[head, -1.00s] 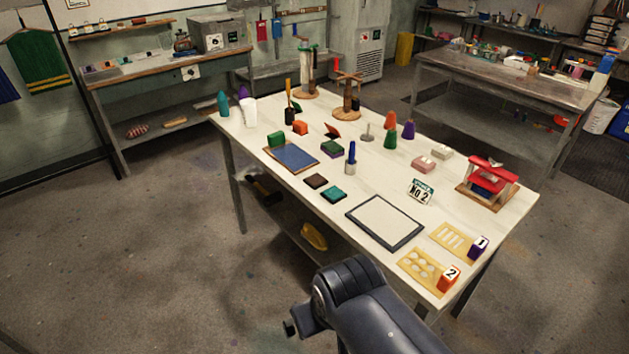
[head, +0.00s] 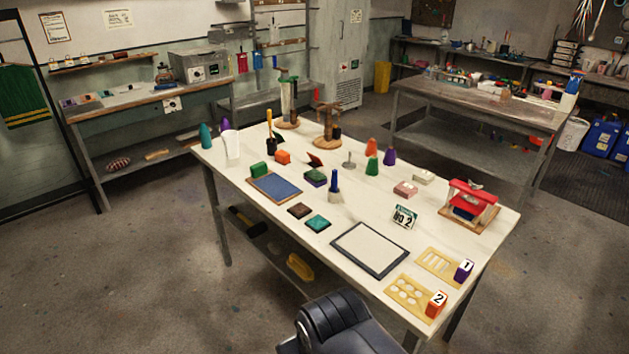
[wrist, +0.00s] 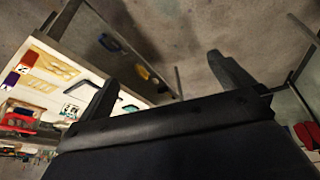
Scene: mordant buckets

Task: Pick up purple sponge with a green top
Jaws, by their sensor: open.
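The purple sponge with a green top (head: 315,177) lies near the middle of the white table (head: 432,225) in the head view. It sits just behind and left of a blue-handled tool (head: 334,188). I cannot pick it out in the wrist view. My gripper (wrist: 162,70) is open, with its two dark fingers apart and nothing visible between them. In the wrist view the floor lies beyond the fingers and the table is at the left. The head view shows only part of my arm at the bottom, and the gripper is out of that picture.
A framed white board (head: 369,249) lies nearer the front. The floor left of the table is clear.

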